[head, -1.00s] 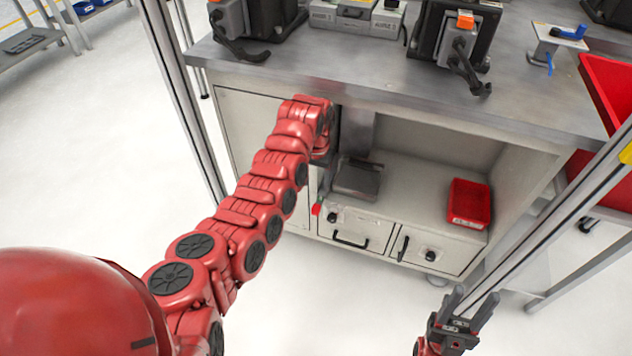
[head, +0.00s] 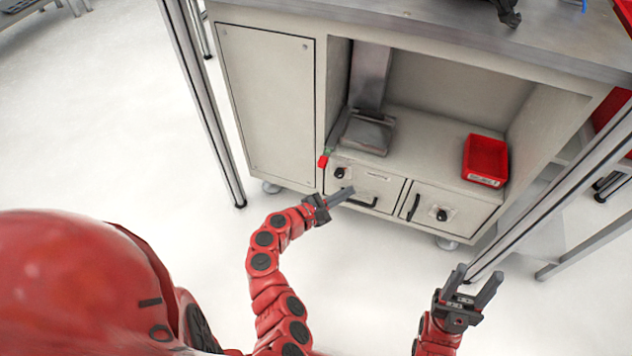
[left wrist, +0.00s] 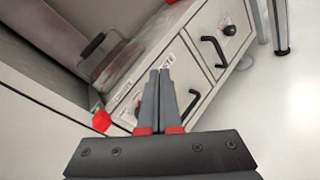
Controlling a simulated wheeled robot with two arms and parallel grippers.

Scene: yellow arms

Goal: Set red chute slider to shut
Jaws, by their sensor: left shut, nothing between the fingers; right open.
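The red chute slider shows as a red knob (head: 323,161) at the front left of the grey metal chute (head: 370,78), at the edge of the cabinet's open bay. A small green part sits just behind the knob. In the left wrist view the red knob (left wrist: 101,121) is left of the fingers. My left gripper (head: 350,191) is shut and empty, in front of the left drawer, below and right of the knob and apart from it. The fingers also show in the left wrist view (left wrist: 160,75). My right gripper (head: 474,279) is open and empty, low at the right.
A left drawer (head: 376,185) and a right drawer (head: 455,207) with black handles and knobs sit under the bay. A red bin (head: 486,158) stands on the shelf. Metal posts (head: 205,110) flank the cabinet. The floor in front is clear.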

